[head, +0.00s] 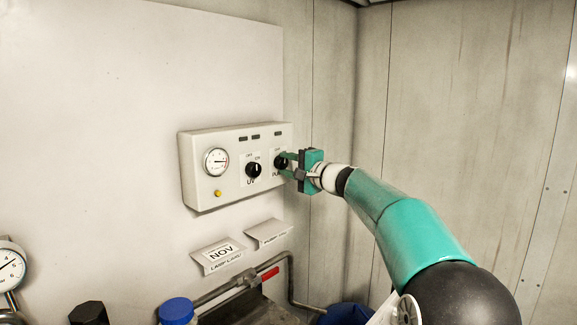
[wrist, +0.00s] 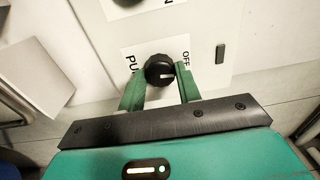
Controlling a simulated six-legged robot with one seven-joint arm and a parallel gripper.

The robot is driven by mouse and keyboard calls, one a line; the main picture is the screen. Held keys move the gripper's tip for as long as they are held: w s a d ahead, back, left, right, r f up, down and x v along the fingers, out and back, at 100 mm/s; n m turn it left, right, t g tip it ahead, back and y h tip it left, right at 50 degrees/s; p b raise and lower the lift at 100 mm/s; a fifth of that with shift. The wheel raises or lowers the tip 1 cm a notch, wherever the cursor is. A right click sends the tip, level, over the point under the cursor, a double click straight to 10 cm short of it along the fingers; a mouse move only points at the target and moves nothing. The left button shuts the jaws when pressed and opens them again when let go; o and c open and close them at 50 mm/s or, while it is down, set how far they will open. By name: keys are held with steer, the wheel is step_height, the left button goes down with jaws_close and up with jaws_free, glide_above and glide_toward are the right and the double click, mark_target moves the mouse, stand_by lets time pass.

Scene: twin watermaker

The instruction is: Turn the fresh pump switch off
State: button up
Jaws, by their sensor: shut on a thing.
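The pump switch (head: 280,162) is a round black knob at the right end of a pale control box. It also shows in the wrist view (wrist: 158,68), between a partly covered label starting "PU" and the word "OFF". My gripper (head: 287,164) has its two green fingers on either side of this knob, shut on it, as the wrist view also shows (wrist: 161,76). The knob's white mark points right in the wrist view, towards the side where "OFF" is printed, but not squarely at the word. The fingers hide the other position label.
The control box (head: 200,183) also carries a UV knob (head: 254,170), a round gauge (head: 215,161) and a yellow light (head: 218,193). Label plates (head: 219,254) and a pipe with a red handle (head: 270,274) are below.

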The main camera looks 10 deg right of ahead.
steer(key=shift+n, duration=0.8)
steer(key=o, duration=1)
steer(key=shift+c, duration=0.2)
steer(key=v, duration=1.4)
steer(key=shift+a, duration=0.1)
